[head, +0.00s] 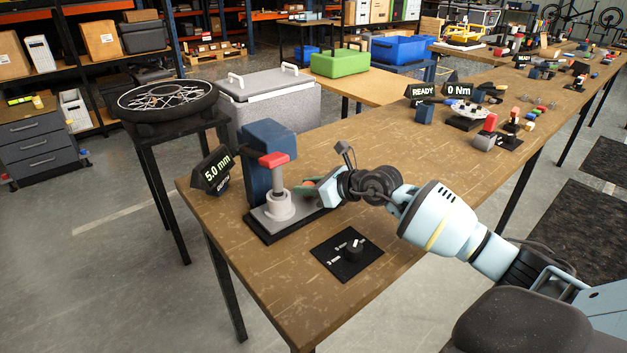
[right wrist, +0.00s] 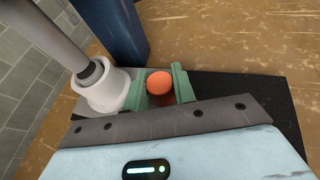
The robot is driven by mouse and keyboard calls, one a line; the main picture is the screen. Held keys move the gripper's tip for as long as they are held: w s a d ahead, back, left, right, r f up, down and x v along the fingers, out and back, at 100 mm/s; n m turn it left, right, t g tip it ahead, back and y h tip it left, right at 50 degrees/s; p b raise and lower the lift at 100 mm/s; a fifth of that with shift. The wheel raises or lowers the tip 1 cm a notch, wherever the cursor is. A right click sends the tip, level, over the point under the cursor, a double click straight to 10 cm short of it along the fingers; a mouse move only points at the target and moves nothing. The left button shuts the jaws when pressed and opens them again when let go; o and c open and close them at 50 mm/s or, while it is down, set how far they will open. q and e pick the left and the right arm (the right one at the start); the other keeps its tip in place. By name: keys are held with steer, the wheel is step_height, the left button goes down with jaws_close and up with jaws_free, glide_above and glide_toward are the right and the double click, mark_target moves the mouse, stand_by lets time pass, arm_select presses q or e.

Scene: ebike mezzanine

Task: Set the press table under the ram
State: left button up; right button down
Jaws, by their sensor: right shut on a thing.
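The press stands at the near end of the wooden bench. It has a dark blue column (head: 268,155), a grey ram with a red top (head: 273,160), and a pale round collar (head: 279,206) on a grey plate over a black base (head: 262,231). My right gripper (head: 312,189) is low at the right side of the press. In the right wrist view its green fingers stand either side of an orange round knob (right wrist: 160,82), and it is shut on it. The ram (right wrist: 50,35) stands over the white collar (right wrist: 103,92). My left gripper is not in view.
A sign (head: 213,171) reading 5.0 mm stands left of the press. Farther along the bench are READY and 0 Nm signs (head: 457,90) and small parts. The bench's near corner is clear.

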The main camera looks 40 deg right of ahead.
steer(key=shift+a+f, duration=0.1)
steer(key=shift+a, duration=0.15)
steer(key=c, duration=1.1)
jaws_free()
steer(key=shift+a, duration=0.1)
steer(key=shift+c, duration=0.2)
steer(key=shift+s+d+r, duration=0.3)
steer(key=shift+s+d, duration=0.05)
steer(key=shift+s, duration=0.1)
steer(key=v, duration=0.5)
steer(key=shift+f, duration=0.15)
steer(key=shift+v, duration=0.9)
